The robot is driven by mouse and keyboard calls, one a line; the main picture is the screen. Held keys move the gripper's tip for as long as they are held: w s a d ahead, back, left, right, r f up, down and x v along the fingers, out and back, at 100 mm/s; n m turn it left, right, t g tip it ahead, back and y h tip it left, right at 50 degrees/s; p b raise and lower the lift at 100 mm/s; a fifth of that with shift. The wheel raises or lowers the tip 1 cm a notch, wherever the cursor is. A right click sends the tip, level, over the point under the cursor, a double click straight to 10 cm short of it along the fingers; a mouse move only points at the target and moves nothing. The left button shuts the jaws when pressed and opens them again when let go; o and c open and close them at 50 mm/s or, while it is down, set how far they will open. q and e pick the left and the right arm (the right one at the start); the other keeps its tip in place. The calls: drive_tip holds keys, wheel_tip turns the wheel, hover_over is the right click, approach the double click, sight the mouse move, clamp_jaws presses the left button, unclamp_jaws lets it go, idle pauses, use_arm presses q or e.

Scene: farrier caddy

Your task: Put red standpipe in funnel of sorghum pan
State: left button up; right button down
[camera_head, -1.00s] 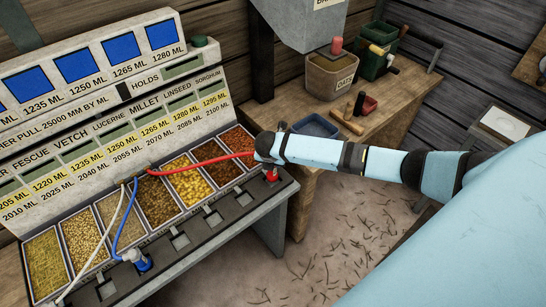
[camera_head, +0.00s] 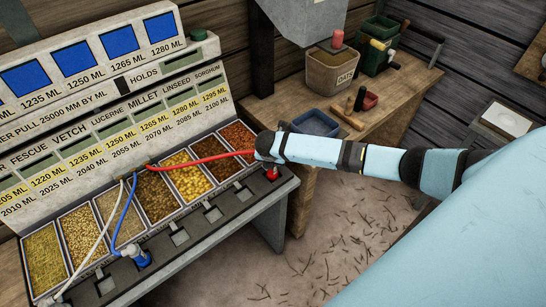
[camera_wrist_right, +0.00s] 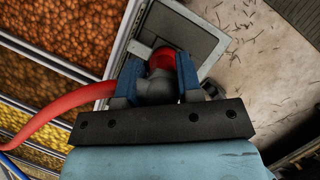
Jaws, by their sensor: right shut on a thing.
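My right gripper (camera_wrist_right: 160,85) is shut on the red standpipe (camera_wrist_right: 165,58), whose grey elbow sits between the blue fingers. In the head view the red end of the standpipe (camera_head: 272,174) shows just below the wrist, at the right end of the front shelf. The red hose (camera_head: 205,159) runs from it to the panel. The sorghum pan (camera_head: 237,135), full of orange-red grain, is the rightmost pan. A grey square funnel plate (camera_wrist_right: 192,37) lies under or beside the standpipe's red end; I cannot tell whether the end is inside it. My left gripper is not in view.
A blue standpipe (camera_head: 141,258) stands on the front shelf at lower left, with a white hose (camera_head: 99,240) beside it. Other grain pans line the shelf. A side bench holds a blue tray (camera_head: 315,122), an oats bin (camera_head: 332,72) and a green box (camera_head: 377,50).

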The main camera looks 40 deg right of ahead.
drive_tip(key=shift+f, duration=0.3)
drive_tip(key=c, duration=0.7)
unclamp_jaws()
drive_tip(key=b+v, duration=0.1)
drive_tip(key=v, duration=1.2)
drive_tip(key=shift+s+r, duration=0.2)
drive_tip(key=shift+r, duration=0.1)
drive_tip(key=shift+a, duration=0.1)
